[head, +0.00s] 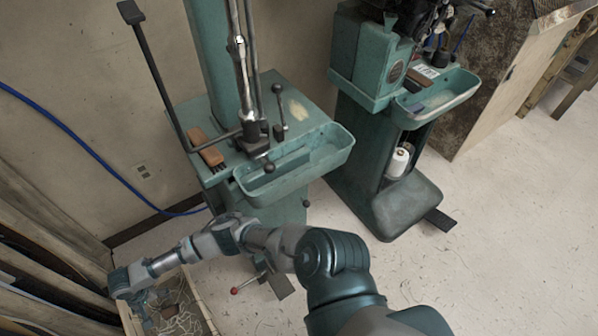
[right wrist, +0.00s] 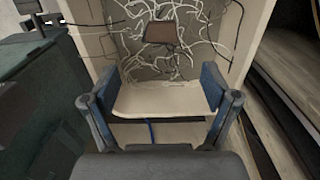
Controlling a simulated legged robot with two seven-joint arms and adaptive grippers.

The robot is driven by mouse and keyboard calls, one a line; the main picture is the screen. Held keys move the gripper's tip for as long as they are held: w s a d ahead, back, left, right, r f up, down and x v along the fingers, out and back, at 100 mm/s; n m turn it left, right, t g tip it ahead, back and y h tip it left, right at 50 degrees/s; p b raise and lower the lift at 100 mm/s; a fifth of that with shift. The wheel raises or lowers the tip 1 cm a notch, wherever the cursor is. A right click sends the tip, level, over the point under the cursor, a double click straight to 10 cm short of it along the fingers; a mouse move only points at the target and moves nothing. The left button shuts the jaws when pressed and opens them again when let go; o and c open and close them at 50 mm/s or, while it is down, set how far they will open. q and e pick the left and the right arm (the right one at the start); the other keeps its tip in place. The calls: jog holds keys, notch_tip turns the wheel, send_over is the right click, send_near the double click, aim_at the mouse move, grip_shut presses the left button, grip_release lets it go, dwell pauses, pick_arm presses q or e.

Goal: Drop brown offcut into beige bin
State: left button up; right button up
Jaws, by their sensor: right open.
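The beige bin (head: 203,298) stands on the floor at the lower left of the head view, with pale thread scraps inside. In the right wrist view its near wall (right wrist: 165,101) shows between my fingers. A brown offcut (right wrist: 160,33) lies inside the bin on the tangle of threads, beyond the fingertips and apart from them. My right gripper (head: 147,304) is at the bin, pointing down. My left gripper is not in view.
A green stitching machine (head: 290,200) with a tray stands close behind my right arm, and a second green machine (head: 375,130) is farther right. A red-tipped lever (head: 236,290) juts out near the bin. Boards (head: 40,235) lean at the left. The floor at right is clear.

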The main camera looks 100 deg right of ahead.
notch_tip(320, 180, up, 12)
dwell(0.4)
jog(key=shift+f, duration=0.1)
